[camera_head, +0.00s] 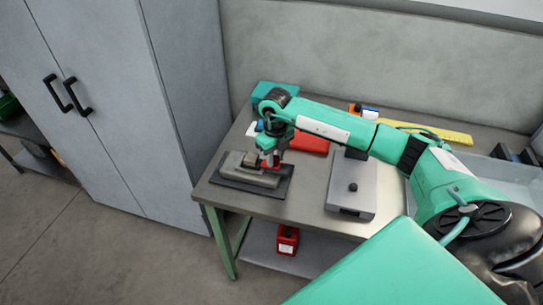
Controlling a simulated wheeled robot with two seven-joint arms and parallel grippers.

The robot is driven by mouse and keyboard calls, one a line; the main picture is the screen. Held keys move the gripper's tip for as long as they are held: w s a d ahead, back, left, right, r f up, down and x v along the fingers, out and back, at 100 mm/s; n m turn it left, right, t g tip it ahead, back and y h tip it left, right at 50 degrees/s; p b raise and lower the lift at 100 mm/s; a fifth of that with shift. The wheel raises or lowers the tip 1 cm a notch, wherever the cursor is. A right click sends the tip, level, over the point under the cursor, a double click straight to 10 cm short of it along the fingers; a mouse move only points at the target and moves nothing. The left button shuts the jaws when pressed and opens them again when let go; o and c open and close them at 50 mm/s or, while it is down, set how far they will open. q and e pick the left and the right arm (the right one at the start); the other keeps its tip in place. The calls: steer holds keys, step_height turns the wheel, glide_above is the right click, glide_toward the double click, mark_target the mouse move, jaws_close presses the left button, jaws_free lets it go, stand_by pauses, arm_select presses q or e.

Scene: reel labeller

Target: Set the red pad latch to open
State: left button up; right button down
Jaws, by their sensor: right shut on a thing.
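A grey device (245,177) on a black base plate (275,192) sits at the left front corner of the table. A small red part, the red pad latch (277,162), shows on top of it, partly hidden by my right gripper. My right gripper (268,161) points down over the device and is shut on the red latch. The latch's exact position is too small to tell. My left gripper is not in view.
A grey box with a black knob (353,187) stands to the right on the table (310,185). Behind are a red item (311,143), a teal box (274,92) and a yellow ruler (450,136). A clear bin (480,172) is at right. A red container (287,240) sits on the lower shelf.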

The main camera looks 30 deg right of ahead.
steer(key=shift+s+d, duration=0.9)
steer(key=shift+s, duration=0.1)
steer(key=c, duration=1.5)
jaws_free()
steer(key=o, duration=0.4)
steer(key=shift+s, duration=0.1)
steer(key=shift+r+b, duration=0.4)
steer(key=shift+r, duration=0.1)
step_height(320, 180, up, 13)
steer(key=b, duration=0.2)
steer(key=shift+b, duration=0.4)
steer(key=shift+f, duration=0.1)
